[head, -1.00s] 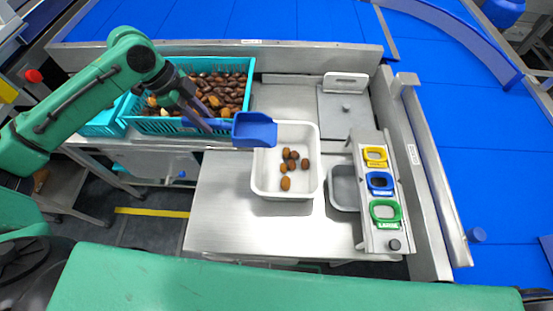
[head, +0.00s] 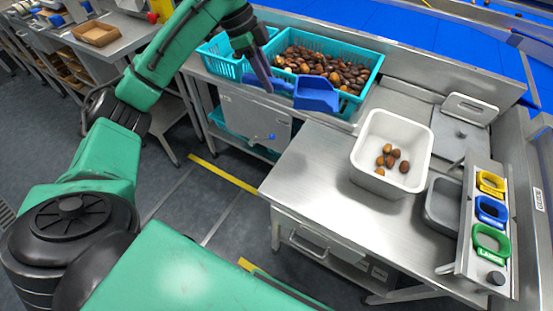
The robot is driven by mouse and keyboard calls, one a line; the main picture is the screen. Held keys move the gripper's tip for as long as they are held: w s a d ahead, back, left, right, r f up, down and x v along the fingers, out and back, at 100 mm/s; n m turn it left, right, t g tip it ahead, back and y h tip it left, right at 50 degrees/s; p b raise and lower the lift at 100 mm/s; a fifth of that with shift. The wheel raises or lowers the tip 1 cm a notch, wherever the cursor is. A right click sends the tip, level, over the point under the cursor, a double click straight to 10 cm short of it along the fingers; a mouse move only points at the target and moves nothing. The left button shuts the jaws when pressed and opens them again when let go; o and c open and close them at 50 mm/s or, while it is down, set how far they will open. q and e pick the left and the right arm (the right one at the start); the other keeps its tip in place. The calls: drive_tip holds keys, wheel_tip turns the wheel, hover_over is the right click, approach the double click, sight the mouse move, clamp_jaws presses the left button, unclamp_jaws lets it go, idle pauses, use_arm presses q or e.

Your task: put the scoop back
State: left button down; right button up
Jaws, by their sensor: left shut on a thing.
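The blue scoop (head: 317,94) is held by my left gripper (head: 268,84), which is shut on its handle. The scoop hangs in front of the teal crate (head: 374,78) of dates, overlapping its near side in the head view. The scoop's pan looks empty. The white tub (head: 424,146) stands on the steel table to the right, with several brown dates on its floor. My right gripper is not in view.
A second teal basket (head: 222,60) stands left of the date crate. A grey tray (head: 440,207) and a rack with yellow, blue and green rings (head: 490,211) stand at the right. The steel table (head: 318,170) is bare left of the tub.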

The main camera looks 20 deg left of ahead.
use_arm(q)
drive_tip(key=shift+s+a+f, duration=0.3)
drive_tip(key=shift+s+a, duration=0.05)
drive_tip(key=shift+s, duration=0.15)
drive_tip(key=shift+w+d+f, duration=0.1)
drive_tip(key=shift+w+f, duration=0.2)
drive_tip(key=shift+f, duration=0.6)
wheel_tip(320, 180, down, 18)
drive_tip(key=w, duration=0.1)
drive_tip(key=shift+d, duration=0.2)
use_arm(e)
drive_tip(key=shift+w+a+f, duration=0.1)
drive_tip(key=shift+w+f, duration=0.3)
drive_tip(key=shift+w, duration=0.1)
use_arm(q)
drive_tip(key=c, duration=0.7)
unclamp_jaws()
drive_tip(key=shift+w+f, duration=0.1)
drive_tip(key=shift+f, duration=0.05)
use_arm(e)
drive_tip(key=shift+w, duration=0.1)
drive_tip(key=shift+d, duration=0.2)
